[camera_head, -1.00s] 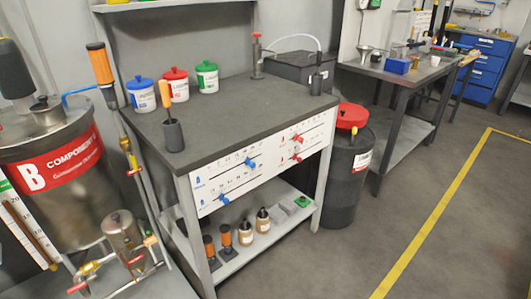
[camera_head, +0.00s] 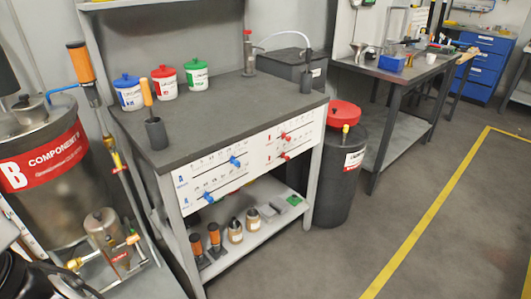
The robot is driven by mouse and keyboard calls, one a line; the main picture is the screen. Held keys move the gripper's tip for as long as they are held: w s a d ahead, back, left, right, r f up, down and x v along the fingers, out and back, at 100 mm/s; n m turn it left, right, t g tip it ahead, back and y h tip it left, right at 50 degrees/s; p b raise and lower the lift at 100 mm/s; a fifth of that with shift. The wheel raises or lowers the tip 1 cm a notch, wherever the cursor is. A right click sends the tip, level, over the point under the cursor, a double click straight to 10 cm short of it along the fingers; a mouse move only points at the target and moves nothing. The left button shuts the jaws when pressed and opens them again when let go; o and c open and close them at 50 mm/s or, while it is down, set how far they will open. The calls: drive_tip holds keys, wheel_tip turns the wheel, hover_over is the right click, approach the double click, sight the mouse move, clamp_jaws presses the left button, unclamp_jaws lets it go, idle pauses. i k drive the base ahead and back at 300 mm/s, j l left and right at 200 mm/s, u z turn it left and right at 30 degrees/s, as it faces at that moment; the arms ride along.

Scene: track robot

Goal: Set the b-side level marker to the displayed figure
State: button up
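The tank marked "B COMPONENT" (camera_head: 45,185) stands at the left, with a red label band. Part of a pale strip shows at its lower left, cut by the frame edge; I cannot read a level on it. The bench front carries a white scale panel (camera_head: 215,178) with two blue sliders, an upper one (camera_head: 235,161) and a lower one (camera_head: 208,197). Two red sliders, upper (camera_head: 285,137) and lower (camera_head: 284,156), sit at its right. The small lettering is unreadable, so I cannot tell which is the b-side marker. No displayed figure is legible. My gripper is not clearly in view.
Blue (camera_head: 129,93), red (camera_head: 163,83) and green (camera_head: 196,75) lidded pots stand on the bench (camera_head: 220,115), near a dark cup (camera_head: 155,134) holding an orange-handled tool. Pipes and valves (camera_head: 115,245) stand left of the bench. A red-lidded drum (camera_head: 340,175) stands right. Floor is clear at right.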

sight(288, 138)
drive_tip(key=i+l+z, duration=0.2)
drive_tip(key=i+l, duration=0.2)
drive_tip(key=i+l+z, duration=0.15)
drive_tip(key=i+l, duration=0.15)
drive_tip(key=i, duration=0.2)
